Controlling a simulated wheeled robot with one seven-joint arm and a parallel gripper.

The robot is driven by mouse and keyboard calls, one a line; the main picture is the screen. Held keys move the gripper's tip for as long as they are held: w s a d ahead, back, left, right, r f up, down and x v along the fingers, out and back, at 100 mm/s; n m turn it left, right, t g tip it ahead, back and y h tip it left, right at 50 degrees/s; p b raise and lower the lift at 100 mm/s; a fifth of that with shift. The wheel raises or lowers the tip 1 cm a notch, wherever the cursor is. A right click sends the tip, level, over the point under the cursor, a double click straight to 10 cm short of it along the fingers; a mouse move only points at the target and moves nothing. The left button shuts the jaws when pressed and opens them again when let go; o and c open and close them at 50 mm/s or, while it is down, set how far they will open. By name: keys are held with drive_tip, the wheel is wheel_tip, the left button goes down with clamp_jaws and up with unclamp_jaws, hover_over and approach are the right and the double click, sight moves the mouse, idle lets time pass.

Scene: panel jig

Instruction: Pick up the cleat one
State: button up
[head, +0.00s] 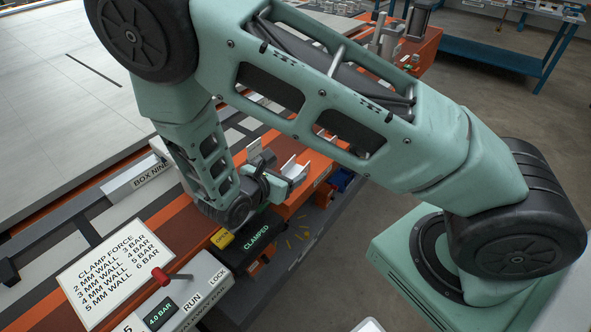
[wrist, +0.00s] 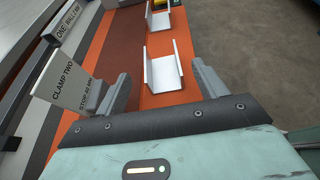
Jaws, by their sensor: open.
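In the wrist view, two white U-shaped channel pieces stand on an orange surface: a nearer one (wrist: 164,70) and a farther one (wrist: 158,20). I see no readable label on either, so I cannot tell which is cleat one. My gripper (wrist: 160,72) is open, with its grey fingers on the left and right of the nearer piece. I cannot tell whether they touch it. Nothing shows held. In the head view, my gripper (head: 277,170) is at the orange bench, partly hidden by my arm, with a white piece (head: 289,164) close to its fingers.
A "CLAMP TWO" card (wrist: 70,80) stands beside the left finger. In the head view, a black block reading "CLAMPED" (head: 258,238) and a yellow tag (head: 222,238) lie close below my gripper. A control box (head: 180,300) with a red-knobbed lever and a clamp force board (head: 112,262) stand nearer.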

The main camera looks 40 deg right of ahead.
sight(296, 174)
drive_tip(key=x, duration=0.2)
drive_tip(key=p+x, duration=0.1)
drive_tip(key=x, duration=0.2)
drive_tip(key=shift+d+f, duration=0.2)
drive_tip(key=shift+f, duration=0.15)
drive_tip(key=c, duration=1.1)
